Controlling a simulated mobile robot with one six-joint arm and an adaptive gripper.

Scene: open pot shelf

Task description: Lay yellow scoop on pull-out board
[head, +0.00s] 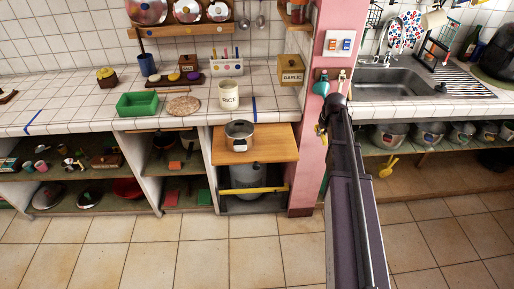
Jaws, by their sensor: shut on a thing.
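My arm rises from the bottom of the head view, in front of the pink pillar. My gripper (321,130) is at its far end, small and largely hidden beside the dark arm. A small yellow piece shows there, which looks like part of the yellow scoop (322,136) in the shut jaws; the rest of it is hidden. The pull-out board (280,152) is a light wooden board under the counter, left of the pillar and of my gripper.
A teal scoop (321,84) hangs on the pillar (305,170). Another yellow utensil (388,167) is below the sink shelf. A gas cylinder (246,177) and a yellow bar (255,190) are under the board. A RICE tin (230,95) stands on the counter above.

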